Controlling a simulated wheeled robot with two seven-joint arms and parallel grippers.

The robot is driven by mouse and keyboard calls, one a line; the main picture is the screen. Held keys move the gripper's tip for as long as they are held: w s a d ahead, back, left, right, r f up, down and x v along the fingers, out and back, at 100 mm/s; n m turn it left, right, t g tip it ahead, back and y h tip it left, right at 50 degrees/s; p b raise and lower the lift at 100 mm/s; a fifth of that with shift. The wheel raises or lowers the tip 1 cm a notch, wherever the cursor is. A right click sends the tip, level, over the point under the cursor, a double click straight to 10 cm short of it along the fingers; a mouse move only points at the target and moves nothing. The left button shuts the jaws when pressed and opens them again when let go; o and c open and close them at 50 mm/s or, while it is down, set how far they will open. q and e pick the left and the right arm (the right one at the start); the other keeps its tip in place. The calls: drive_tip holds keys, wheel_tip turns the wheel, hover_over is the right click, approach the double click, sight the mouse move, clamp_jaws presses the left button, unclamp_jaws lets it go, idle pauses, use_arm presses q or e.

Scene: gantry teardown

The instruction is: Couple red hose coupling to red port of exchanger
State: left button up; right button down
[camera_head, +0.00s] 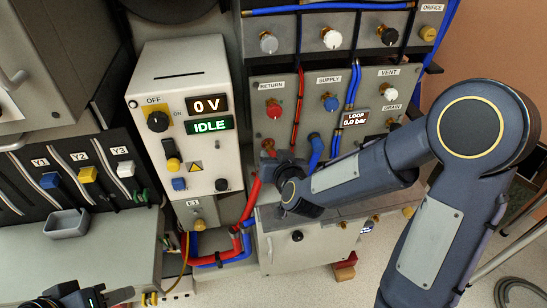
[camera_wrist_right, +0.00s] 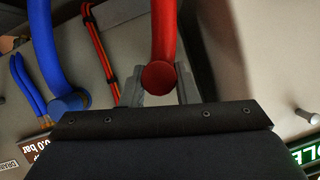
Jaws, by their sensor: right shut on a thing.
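The red hose (camera_head: 252,201) rises from the low pipework to my right gripper (camera_head: 283,185) in front of the grey panel. In the right wrist view, the red hose (camera_wrist_right: 164,25) ends in a round red coupling (camera_wrist_right: 158,76) between the jaws of my right gripper (camera_wrist_right: 156,96), which is shut on it. I cannot clearly make out the exchanger's red port. A small unit labelled E1 (camera_head: 194,203) stands below the white cabinet. My left gripper (camera_head: 118,297) is at the bottom left edge, partly cut off, away from the hose; its jaw opening is unclear.
A blue hose (camera_head: 315,148) meets the panel beside my right gripper; it also shows in the wrist view (camera_wrist_right: 42,50). The white cabinet (camera_head: 185,75) reads 0 V and IDLE. A grey tray (camera_head: 66,223) sits on the left bench. My right forearm covers part of the panel.

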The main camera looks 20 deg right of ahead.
drive_tip(key=shift+w+d, duration=0.1)
drive_tip(key=shift+w, duration=0.75)
drive_tip(key=shift+w, duration=0.45)
drive_tip(key=shift+w+r, duration=0.1)
drive_tip(key=c, duration=1)
unclamp_jaws()
drive_tip(key=shift+w, duration=0.1)
drive_tip(key=shift+c, duration=0.2)
drive_tip(key=v, duration=0.7)
drive_tip(key=shift+s+r+p, duration=0.1)
drive_tip(key=shift+s+p, duration=0.2)
drive_tip(key=shift+s, duration=2.05)
